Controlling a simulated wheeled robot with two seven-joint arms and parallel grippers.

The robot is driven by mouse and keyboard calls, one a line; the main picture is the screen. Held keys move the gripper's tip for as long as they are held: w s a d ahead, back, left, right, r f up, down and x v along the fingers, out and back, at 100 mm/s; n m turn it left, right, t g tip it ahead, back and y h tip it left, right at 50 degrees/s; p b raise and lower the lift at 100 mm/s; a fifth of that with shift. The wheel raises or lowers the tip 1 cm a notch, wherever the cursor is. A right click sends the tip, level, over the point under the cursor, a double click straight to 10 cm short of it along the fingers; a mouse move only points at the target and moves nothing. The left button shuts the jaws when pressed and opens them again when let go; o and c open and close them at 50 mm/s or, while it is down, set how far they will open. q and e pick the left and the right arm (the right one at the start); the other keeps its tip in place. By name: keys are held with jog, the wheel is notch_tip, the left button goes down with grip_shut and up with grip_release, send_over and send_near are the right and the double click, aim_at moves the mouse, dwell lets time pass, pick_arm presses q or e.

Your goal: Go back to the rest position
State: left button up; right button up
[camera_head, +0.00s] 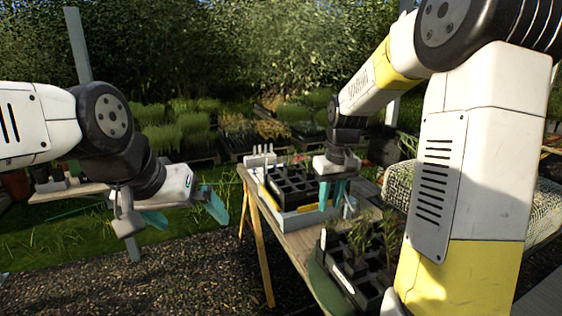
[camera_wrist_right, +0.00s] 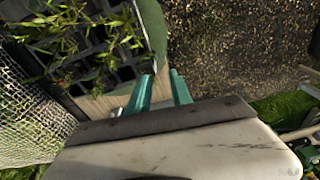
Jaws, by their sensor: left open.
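My left gripper (camera_head: 184,212) hangs at the left over the grass and gravel, beyond the table's left side. Its teal fingers are spread and nothing shows between them. My right gripper (camera_head: 333,193) points down over the table (camera_head: 283,245), at the right side of the empty black cell tray. In the right wrist view its teal fingers (camera_wrist_right: 161,90) stand apart with nothing visible between them. My right arm's white and yellow links cover the right part of the head view.
The black cell tray (camera_head: 291,183) sits on a pale base. A black tray with seedlings (camera_head: 345,287) stands nearer on a green mat; it also shows in the right wrist view (camera_wrist_right: 88,72). Mesh (camera_wrist_right: 25,110) lies beside the table. Gravel (camera_head: 150,280) left of the table is clear.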

jog(key=s+a+r+m+t, duration=0.1)
jog(key=s+r, duration=0.4)
jog(key=s, duration=0.5)
jog(key=s+a+r+m+t+y, duration=0.1)
jog(key=s+r+t, duration=0.3)
jog(key=s, duration=0.6)
jog(key=shift+r+m+y, duration=0.3)
jog(key=shift+r, duration=0.1)
